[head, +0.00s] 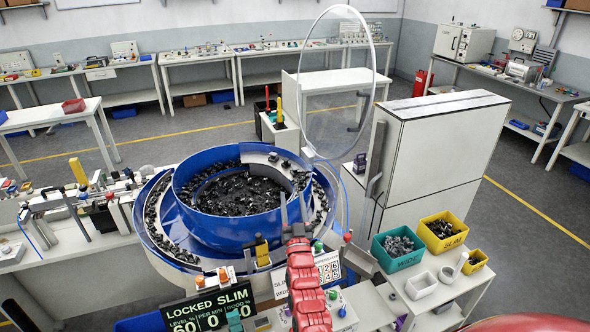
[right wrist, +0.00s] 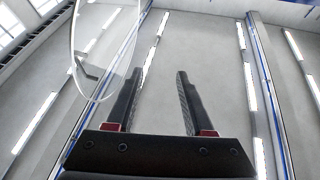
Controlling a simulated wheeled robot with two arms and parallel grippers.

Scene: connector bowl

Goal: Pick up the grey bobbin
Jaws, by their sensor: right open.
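I cannot pick out a grey bobbin with certainty in either view. My right gripper (head: 293,207) is at the end of the red arm in the head view, raised in front of the blue bowl (head: 181,219). In the right wrist view the two dark fingers of the right gripper (right wrist: 164,82) stand apart with nothing between them, pointing up at the ceiling. My left gripper is not in view.
The bowl holds many black parts. A tall white cabinet (head: 440,140) stands behind. A clear round cover (head: 340,85) stands raised above the bowl.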

